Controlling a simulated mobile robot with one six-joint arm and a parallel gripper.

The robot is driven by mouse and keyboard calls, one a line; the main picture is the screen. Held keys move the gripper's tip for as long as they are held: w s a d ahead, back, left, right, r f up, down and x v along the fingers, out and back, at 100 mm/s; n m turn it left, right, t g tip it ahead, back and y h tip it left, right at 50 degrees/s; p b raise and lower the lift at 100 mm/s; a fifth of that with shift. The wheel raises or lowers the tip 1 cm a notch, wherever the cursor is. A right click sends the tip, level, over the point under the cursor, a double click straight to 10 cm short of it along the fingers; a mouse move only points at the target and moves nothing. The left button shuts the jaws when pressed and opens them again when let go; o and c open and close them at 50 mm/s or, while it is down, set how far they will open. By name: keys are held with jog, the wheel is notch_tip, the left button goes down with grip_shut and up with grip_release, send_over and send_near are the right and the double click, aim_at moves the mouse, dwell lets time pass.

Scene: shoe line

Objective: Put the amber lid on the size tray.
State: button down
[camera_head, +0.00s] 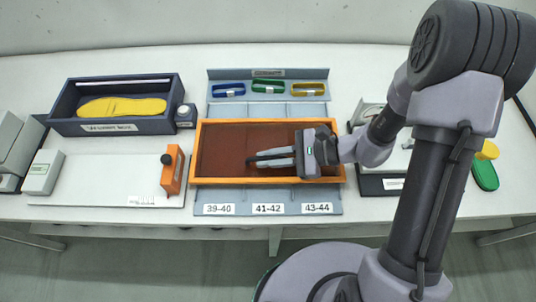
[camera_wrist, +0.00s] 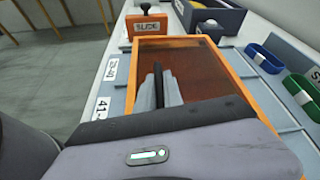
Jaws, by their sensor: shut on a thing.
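The amber lid (camera_head: 222,150) is an orange frame around a brown see-through panel. It lies over the middle of the grey-blue size tray (camera_head: 200,209), whose front labels read 39-40, 41-42 and 43-44. My gripper (camera_head: 252,158) is over the lid panel from the right, its grey fingers shut on a dark part between them, seemingly the lid's handle. In the wrist view the fingers (camera_wrist: 158,88) stand over the lid panel (camera_wrist: 196,68), with the orange frame around them. I cannot tell whether the lid touches the tray all round.
Blue, green and yellow strap loops (camera_head: 268,87) sit in the tray's back row. At left are a dark box (camera_head: 85,128) with a yellow insole and a white board (camera_head: 95,185) with an orange block (camera_head: 173,170). At far right is a green and yellow item (camera_head: 484,174).

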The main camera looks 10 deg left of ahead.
jog(key=shift+f+b, duration=0.4)
jog(key=shift+f, duration=0.45)
jog(key=c, duration=1.4)
grip_release()
jog(key=shift+d+r, duration=0.1)
jog(key=p+v, duration=0.5)
jog(key=v, duration=1.2)
jog(key=shift+s+d, duration=0.1)
jog(key=shift+d, duration=0.1)
jog(key=shift+r, duration=0.1)
